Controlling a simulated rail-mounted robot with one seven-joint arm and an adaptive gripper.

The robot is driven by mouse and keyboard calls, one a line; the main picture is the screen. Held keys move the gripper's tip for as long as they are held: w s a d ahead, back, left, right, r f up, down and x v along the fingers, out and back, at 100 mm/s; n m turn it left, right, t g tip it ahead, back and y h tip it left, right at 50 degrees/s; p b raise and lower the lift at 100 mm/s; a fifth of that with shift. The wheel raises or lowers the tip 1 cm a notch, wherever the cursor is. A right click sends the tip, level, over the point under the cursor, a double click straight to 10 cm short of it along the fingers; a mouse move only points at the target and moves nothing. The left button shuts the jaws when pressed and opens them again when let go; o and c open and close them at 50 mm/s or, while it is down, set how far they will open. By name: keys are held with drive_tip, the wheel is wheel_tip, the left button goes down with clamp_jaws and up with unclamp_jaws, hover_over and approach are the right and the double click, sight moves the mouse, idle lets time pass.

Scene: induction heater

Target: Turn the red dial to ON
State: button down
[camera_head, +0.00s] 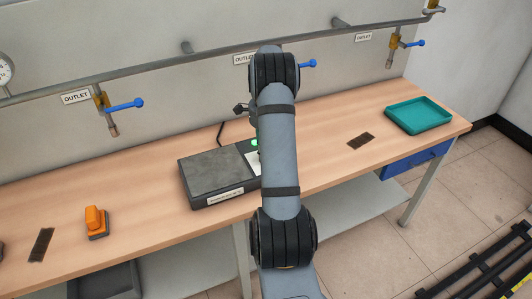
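The induction heater (212,174) is a low dark box with a grey flat top, standing on the wooden bench near the middle of the view. A pale panel (252,160) and a small green light or button (255,142) show at its right end, partly behind my arm. No red dial shows; my arm covers part of the heater's right side. My arm rises across the middle of the view. A small dark part sticks out left of it above the heater and may belong to my gripper. The fingertips are hidden, so I cannot see whether they are open.
The wooden bench (330,165) holds an orange item (96,222) at left, dark patches (41,245) (361,139), and a teal tray (418,118) at right. A pipe (190,62) and outlet valves with blue handles (125,106) (405,43) line the wall behind.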

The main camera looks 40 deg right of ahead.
idle(0.4)
drive_tip(key=c, duration=1.5)
unclamp_jaws()
wheel_tip(320, 180, up, 12)
drive_tip(key=shift+r, duration=0.1)
wheel_tip(320, 180, down, 12)
drive_tip(key=shift+f, duration=0.1)
